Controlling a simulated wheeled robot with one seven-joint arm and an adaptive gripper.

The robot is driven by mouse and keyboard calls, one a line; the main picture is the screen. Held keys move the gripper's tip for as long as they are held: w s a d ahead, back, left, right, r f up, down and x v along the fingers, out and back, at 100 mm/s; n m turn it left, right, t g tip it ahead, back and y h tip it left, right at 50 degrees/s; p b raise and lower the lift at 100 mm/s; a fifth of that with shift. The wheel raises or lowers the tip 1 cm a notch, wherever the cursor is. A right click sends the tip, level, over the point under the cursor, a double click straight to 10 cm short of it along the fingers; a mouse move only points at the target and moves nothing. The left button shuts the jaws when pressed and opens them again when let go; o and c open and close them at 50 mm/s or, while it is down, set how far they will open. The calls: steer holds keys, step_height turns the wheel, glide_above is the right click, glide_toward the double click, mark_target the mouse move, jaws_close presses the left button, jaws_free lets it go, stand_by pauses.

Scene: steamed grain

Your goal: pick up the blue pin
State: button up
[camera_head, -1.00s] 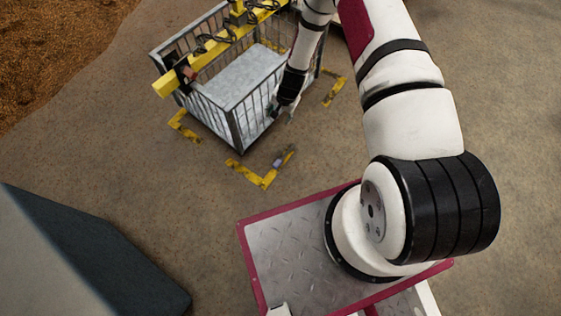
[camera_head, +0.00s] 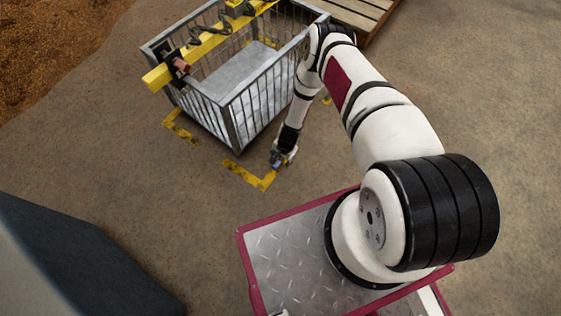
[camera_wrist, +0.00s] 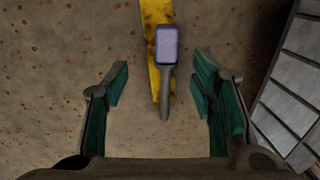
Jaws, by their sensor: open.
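The blue pin (camera_wrist: 167,47) shows in the wrist view as a grey stem with a pale blue-violet head. It lies on the yellow floor marking (camera_wrist: 156,13), its stem pointing toward my gripper. My gripper (camera_wrist: 160,85) is open and empty, its green-lined fingers on either side of the stem's lower end, with the head beyond the fingertips. I cannot tell the exact height above the floor. In the head view my gripper (camera_head: 279,160) is low near the corner marking, and it mostly hides the pin there.
A metal cage cart (camera_head: 232,108) with a yellow beam (camera_head: 200,50) stands just behind and left of my gripper. Its barred side (camera_wrist: 300,95) is at the right in the wrist view. A wooden pallet (camera_head: 362,15) lies farther back. Open floor lies around the marking.

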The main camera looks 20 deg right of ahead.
mark_target(278, 162)
steer(key=shift+w+a+f+b, duration=0.2)
steer(key=shift+f+b, duration=0.35)
steer(key=shift+f, duration=0.4)
steer(key=shift+w+a+f+b, duration=0.2)
steer(key=shift+f+b, duration=0.3)
steer(key=shift+f, duration=0.4)
steer(key=shift+w+a+f+b, duration=0.1)
steer(key=shift+w+f+b, duration=0.2)
steer(key=shift+f+b, duration=0.45)
steer(key=shift+f, duration=0.2)
jaws_close()
